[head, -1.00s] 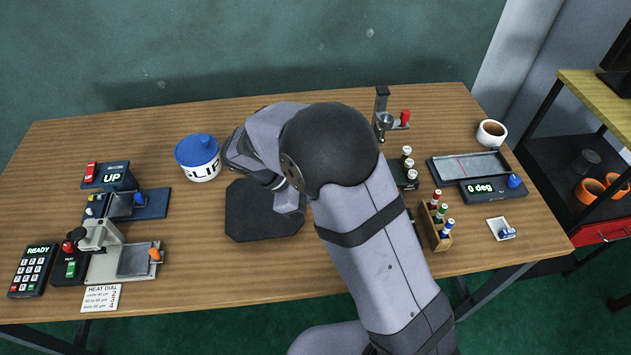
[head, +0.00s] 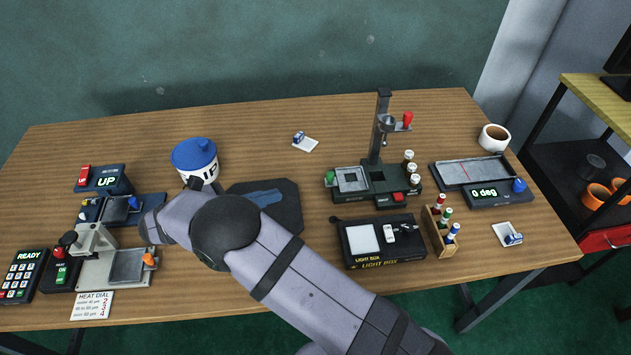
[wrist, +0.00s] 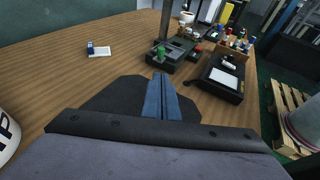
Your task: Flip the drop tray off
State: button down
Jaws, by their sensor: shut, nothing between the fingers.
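No label reading "drop tray" is legible, so I cannot tell for sure which unit it is. At the left, a blue-based unit bears a small tray (head: 116,210). Behind it, a box with a display reading UP (head: 106,181) carries a red switch (head: 83,173).
A press (head: 95,240) and keypad (head: 21,275) stand at the left front. A blue-lidded tub (head: 195,155) is behind my wrist. A column stand (head: 380,140), light box (head: 375,242), bottle rack (head: 437,232) and 0 deg tray (head: 470,170) fill the right. The back middle is mostly clear.

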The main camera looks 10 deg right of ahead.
jog(key=p, duration=0.4)
send_near(346, 187)
jog(key=w, duration=0.4)
jog(key=shift+w+d, duration=0.2)
jog(key=shift+w, duration=0.1)
jog(key=d+p, duration=0.1)
jog(key=d, duration=0.7)
jog(key=shift+r, duration=0.1)
